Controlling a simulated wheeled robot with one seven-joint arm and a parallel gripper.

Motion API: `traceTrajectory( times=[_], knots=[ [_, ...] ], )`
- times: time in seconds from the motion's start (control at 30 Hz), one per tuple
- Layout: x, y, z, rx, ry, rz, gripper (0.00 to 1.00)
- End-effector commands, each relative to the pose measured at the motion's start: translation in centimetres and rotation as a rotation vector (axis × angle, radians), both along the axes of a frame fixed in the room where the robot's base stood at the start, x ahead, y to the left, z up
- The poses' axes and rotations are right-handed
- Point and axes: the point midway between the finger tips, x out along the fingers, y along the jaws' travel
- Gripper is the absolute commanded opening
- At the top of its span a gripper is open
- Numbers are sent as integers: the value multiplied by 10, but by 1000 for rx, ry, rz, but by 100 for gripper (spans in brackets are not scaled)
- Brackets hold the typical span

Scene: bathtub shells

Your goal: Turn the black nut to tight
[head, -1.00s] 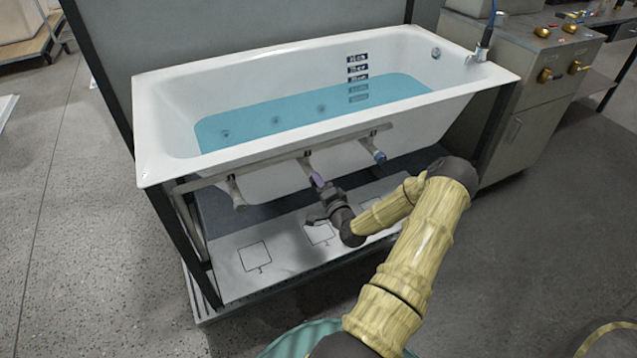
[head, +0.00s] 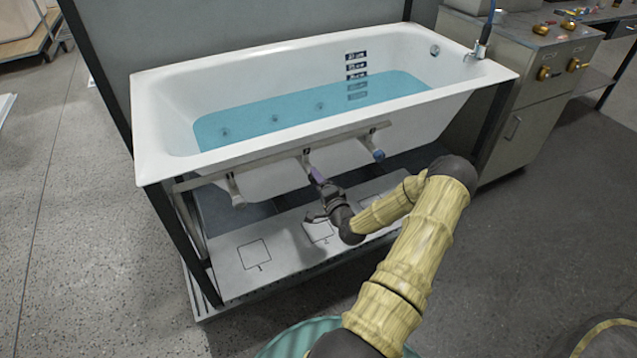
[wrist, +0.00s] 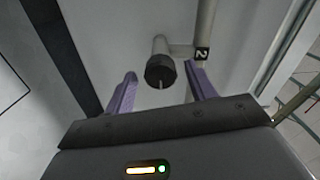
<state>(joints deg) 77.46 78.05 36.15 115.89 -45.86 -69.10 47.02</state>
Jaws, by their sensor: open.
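In the wrist view the black nut (wrist: 160,72) is a dark round cap with a pale line on its face. It sits on the end of a light pipe stub beside a label reading 2. My gripper (wrist: 160,68) is open, with one purple finger on each side of the nut and a visible gap on both sides. Whether the fingertips reach along the nut is hard to tell. In the head view my gripper (head: 315,177) is under the middle of the tub's front rail, and I cannot make out the nut there.
The white bathtub (head: 160,155) holds blue water. Other pipe stubs hang from the front rail (head: 260,164), one on the left (head: 235,190) and one with a blue end (head: 378,155) on the right. A white board with marked squares (head: 235,262) lies below. Dark frame posts stand at the sides.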

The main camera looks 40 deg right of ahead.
Motion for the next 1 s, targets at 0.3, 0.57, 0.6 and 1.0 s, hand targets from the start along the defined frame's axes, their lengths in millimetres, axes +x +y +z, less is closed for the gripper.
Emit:
traceTrajectory(
  times=[0.3,0.57,0.6,1.0],
  knots=[
    [-25,5,1,0,2,-1,55],
    [-75,17,1,2,2,-2,55],
    [-82,19,1,2,1,-2,55],
    [-156,37,0,2,2,-4,55]
  ],
)
